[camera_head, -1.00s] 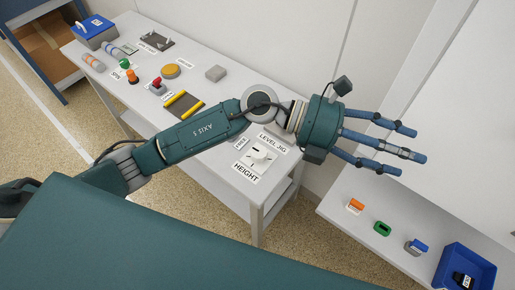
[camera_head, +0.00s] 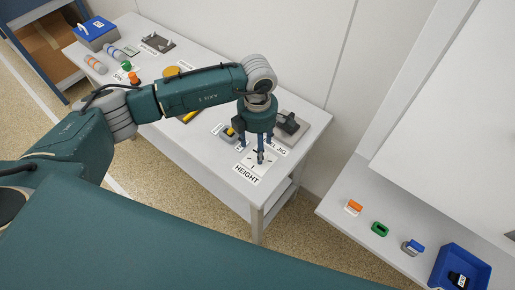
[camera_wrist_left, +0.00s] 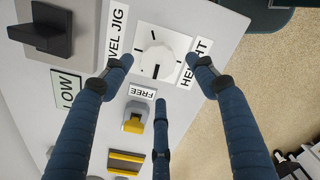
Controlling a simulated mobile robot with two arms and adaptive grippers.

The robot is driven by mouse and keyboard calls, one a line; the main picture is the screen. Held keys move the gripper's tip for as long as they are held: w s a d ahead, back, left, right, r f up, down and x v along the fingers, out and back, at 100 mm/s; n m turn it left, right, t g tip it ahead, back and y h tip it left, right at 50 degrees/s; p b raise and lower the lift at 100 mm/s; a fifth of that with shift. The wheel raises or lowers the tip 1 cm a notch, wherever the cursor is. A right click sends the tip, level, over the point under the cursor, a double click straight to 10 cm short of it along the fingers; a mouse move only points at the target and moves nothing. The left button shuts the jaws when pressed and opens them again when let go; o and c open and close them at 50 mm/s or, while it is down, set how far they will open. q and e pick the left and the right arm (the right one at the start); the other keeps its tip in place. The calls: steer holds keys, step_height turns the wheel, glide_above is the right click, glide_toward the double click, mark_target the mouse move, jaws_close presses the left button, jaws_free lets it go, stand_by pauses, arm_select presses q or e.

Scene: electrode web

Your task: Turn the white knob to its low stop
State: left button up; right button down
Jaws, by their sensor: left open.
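A dark mark shows on the knob's lower edge in the wrist view. My left gripper (camera_wrist_left: 160,75) is open above the knob, with blue fingers spread around it; no finger clearly touches it. In the head view the left gripper (camera_head: 257,150) points down over the dial plate (camera_head: 265,164), and its fingers mostly hide the knob. My right gripper is not in view.
Beside the dial stands a grey plate with a black block (camera_head: 290,124). A yellow-and-grey part (camera_wrist_left: 134,119) lies near the FREE label (camera_wrist_left: 143,92). The LOW label (camera_wrist_left: 68,88) is left of the fingers. A lower shelf at right holds a blue bin (camera_head: 465,267) and small coloured parts.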

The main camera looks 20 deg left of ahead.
arm_select(q)
steer(key=shift+f+p, duration=0.3)
steer(key=shift+f, duration=1.7)
steer(key=c, duration=1.1)
